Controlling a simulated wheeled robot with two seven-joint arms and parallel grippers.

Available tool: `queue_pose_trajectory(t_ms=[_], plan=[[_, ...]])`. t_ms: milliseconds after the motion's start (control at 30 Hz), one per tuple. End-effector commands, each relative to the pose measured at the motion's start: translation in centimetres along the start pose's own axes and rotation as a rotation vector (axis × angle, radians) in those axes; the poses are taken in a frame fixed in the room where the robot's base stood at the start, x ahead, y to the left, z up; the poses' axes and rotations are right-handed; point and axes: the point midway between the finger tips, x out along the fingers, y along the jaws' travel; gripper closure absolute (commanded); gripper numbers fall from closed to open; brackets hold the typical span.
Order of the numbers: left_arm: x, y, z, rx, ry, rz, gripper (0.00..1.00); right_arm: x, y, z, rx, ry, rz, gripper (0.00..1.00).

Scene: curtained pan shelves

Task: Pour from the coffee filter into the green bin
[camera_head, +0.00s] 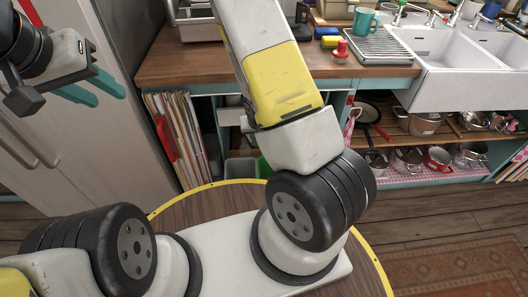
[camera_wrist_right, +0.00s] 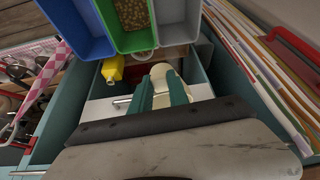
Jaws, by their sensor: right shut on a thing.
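The green bin (camera_wrist_right: 150,40) stands at the top of the right wrist view, between a blue bin and a grey bin. Brown grains lie inside it. In the head view only a sliver of the green bin (camera_head: 264,168) shows beside my arm. My right gripper (camera_wrist_right: 163,84) is shut on a cream-white thing, seemingly the coffee filter (camera_wrist_right: 160,71), just below the bins in that picture. Its tilt and contents are hard to tell. My right arm hides this gripper in the head view. My left gripper (camera_head: 98,90) is empty at the upper left, its teal fingers apart.
The blue bin (camera_wrist_right: 78,28) and grey bin (camera_wrist_right: 178,22) flank the green one. A yellow bottle (camera_wrist_right: 112,68) is close to the left of my right fingers. Upright folders (camera_wrist_right: 265,75) stand to the right. A wooden counter (camera_head: 190,65) and sink (camera_head: 440,50) are above.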

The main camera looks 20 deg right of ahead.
Motion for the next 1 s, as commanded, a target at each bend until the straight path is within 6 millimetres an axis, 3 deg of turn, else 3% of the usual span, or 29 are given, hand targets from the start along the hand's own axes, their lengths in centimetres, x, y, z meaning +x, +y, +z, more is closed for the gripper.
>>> queue_pose_trajectory(t_ms=[100, 300, 433, 600, 800, 1000], plan=[[0.0, 0.0, 0.0, 0.000, 0.000, 0.000, 0.62, 3.8, 2.3, 3.8, 0.039, 0.001, 0.027, 1.00], [0.0, 0.0, 0.0, 0.000, 0.000, 0.000, 0.62, 8.2, 6.6, 10.2, 0.092, 0.024, 0.054, 1.00], [0.0, 0.0, 0.0, 0.000, 0.000, 0.000, 0.62, 9.7, 9.7, 14.7, 0.106, 0.040, 0.063, 1.00], [0.0, 0.0, 0.0, 0.000, 0.000, 0.000, 0.62, 10.2, 13.0, 19.8, 0.099, 0.063, 0.058, 1.00], [0.0, 0.0, 0.0, 0.000, 0.000, 0.000, 0.62, 9.8, 14.8, 22.6, 0.081, 0.083, 0.045, 1.00], [0.0, 0.0, 0.0, 0.000, 0.000, 0.000, 0.62, 9.6, 15.2, 23.5, 0.073, 0.091, 0.039, 1.00]])
